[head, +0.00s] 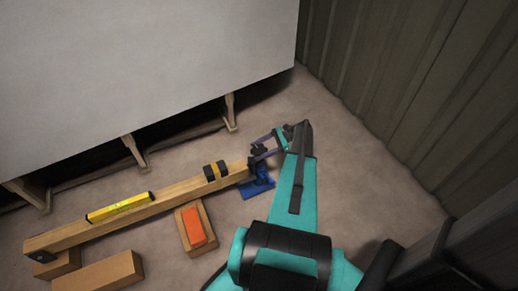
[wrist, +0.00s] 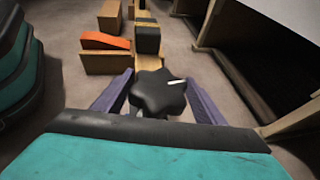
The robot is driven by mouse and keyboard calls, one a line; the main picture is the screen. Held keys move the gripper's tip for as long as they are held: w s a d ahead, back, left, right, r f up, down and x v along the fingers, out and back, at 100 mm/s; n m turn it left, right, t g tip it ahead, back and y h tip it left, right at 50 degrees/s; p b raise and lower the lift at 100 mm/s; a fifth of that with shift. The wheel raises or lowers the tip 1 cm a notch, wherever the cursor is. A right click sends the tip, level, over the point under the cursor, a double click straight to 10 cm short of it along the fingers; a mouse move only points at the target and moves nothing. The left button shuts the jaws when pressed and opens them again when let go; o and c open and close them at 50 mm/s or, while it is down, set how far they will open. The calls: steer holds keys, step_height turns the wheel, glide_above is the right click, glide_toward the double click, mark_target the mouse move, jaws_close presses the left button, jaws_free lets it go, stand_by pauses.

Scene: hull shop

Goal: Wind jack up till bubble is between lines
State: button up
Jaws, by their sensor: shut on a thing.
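A blue jack (head: 257,187) stands on the floor under the right end of a long wooden beam (head: 170,198). A black star-shaped knob (wrist: 158,92) with a white mark fills the middle of the wrist view. My gripper (head: 262,146) is at the jack, with its purple fingers on both sides of the knob in the wrist view (wrist: 158,84); it is shut on the knob. A yellow spirit level (head: 119,206) lies on the beam left of its middle. Its bubble and lines are too small to read.
A black-and-yellow block (head: 215,171) sits on the beam near the jack. An orange wedge (head: 194,226) lies on a wooden block (head: 208,245) in front. Wooden blocks lie at the lower left. A large pale hull (head: 140,70) on wooden props stands behind; a ribbed wall (head: 420,80) is at right.

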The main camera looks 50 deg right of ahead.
steer(key=shift+f+n+g, duration=0.15)
steer(key=shift+n+g, duration=0.15)
stand_by(0.4)
steer(key=o, duration=0.7)
steer(key=shift+d, duration=0.1)
steer(key=b+v, duration=0.4)
steer(key=v, duration=0.3)
steer(key=shift+s+d, duration=0.2)
steer(key=shift+d, duration=0.15)
steer(key=b, duration=0.5)
glide_toward(263, 148)
steer(key=shift+v, duration=0.75)
